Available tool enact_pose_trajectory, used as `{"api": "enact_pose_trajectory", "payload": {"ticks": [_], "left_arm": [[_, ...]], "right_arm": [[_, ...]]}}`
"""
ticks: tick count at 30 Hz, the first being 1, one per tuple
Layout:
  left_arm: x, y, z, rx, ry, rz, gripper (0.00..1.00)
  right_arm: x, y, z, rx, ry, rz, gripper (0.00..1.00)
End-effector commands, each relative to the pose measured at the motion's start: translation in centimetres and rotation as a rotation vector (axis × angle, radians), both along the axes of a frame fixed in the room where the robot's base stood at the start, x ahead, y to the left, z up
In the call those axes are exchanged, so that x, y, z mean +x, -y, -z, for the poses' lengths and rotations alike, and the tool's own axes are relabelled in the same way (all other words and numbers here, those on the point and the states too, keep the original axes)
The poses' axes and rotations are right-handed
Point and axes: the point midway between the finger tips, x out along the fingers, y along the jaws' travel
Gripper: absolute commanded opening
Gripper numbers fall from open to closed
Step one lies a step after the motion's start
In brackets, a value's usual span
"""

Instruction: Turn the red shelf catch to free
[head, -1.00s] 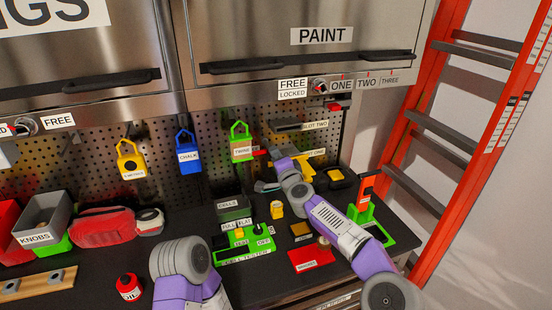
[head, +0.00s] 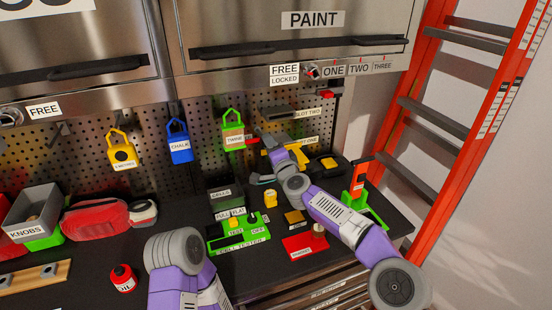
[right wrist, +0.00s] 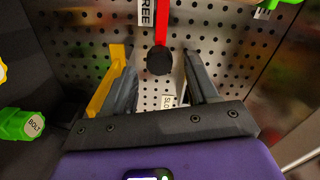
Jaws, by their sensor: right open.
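The red shelf catch (right wrist: 162,24) shows in the right wrist view as a red lever with a round black knob (right wrist: 160,60) at its end, beside a label reading FREE. In the head view only a small red piece of the catch (head: 250,140) shows beside the green padlock; my gripper hides the rest. My right gripper (right wrist: 160,84) is open, with one finger on each side of the knob in the picture. I cannot tell whether either finger touches it. In the head view my right gripper (head: 266,138) is at the pegboard. My left arm shows at the bottom, but its gripper is out of view.
A yellow tool (right wrist: 103,92) is close to the left finger in the wrist view. Green (head: 232,134), blue (head: 179,146) and yellow (head: 121,156) padlocks hang on the pegboard.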

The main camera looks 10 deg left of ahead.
Motion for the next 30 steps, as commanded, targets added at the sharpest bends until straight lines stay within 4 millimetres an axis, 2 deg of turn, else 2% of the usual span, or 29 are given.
{"api": "enact_pose_trajectory", "payload": {"ticks": [9, 15, 30], "left_arm": [[0.0, 0.0, 1.4, 0.0, 0.0, 0.0, 0.43], [0.0, 0.0, 1.7, 0.0, 0.0, 0.0, 0.43], [0.0, 0.0, 1.7, 0.0, 0.0, 0.0, 0.43]], "right_arm": [[-3.1, 2.2, 0.1, -0.002, 0.002, 0.0, 0.58], [-4.5, 3.0, 0.0, -0.001, 0.002, 0.0, 0.58], [-4.8, 3.2, 0.0, -0.001, 0.002, 0.0, 0.58]]}}
